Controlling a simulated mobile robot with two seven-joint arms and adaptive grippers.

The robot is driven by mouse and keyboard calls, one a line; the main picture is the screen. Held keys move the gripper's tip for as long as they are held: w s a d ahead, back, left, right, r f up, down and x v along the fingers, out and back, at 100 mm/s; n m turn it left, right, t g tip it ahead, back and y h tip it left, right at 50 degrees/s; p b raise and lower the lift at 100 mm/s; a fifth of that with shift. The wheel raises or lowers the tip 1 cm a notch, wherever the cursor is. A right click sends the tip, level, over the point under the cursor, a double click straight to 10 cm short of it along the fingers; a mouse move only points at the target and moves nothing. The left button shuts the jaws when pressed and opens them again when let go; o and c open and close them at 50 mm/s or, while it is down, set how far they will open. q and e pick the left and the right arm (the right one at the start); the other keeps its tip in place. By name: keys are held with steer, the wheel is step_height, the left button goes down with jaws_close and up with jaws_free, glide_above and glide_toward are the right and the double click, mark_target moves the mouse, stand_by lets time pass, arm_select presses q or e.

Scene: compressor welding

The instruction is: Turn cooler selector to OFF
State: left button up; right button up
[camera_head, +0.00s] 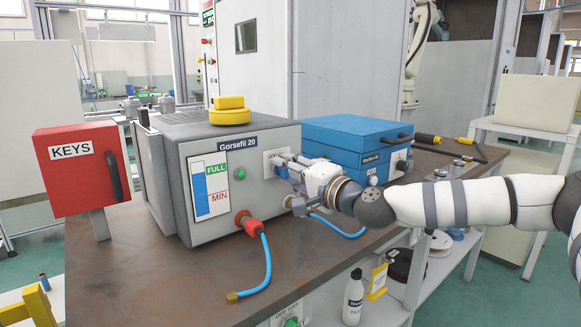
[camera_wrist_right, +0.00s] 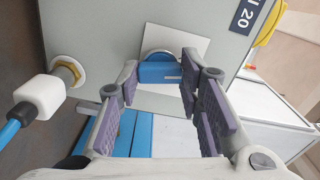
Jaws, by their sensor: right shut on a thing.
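The cooler is the grey box (camera_head: 175,130) labelled "Gorsefil 20" in the head view. Its selector sits on a white plate (camera_head: 267,160) on the front; my right gripper (camera_head: 277,168) covers most of it there. In the right wrist view the selector knob (camera_wrist_right: 160,72) is a blue bar on a round base against the plate. My right gripper (camera_wrist_right: 158,78) has its purple-padded fingers on either side of the knob and is shut on it. The selector's markings are too hidden to read. My left gripper is in neither view.
A blue box (camera_head: 355,135) stands close on the right, a red KEYS box (camera_head: 78,165) on the left. A yellow object (camera_head: 229,110) lies on top of the cooler. The bench front (camera_head: 190,275) is mostly clear.

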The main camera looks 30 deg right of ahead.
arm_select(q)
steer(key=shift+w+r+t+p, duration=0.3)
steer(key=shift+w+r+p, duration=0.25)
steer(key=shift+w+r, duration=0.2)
arm_select(e)
steer(key=shift+r+n, duration=0.15)
steer(key=shift+n, duration=1.35)
steer(key=o, duration=1.2)
steer(key=shift+c, duration=0.2)
steer(key=s+d, duration=0.1)
steer(key=s, duration=1.1)
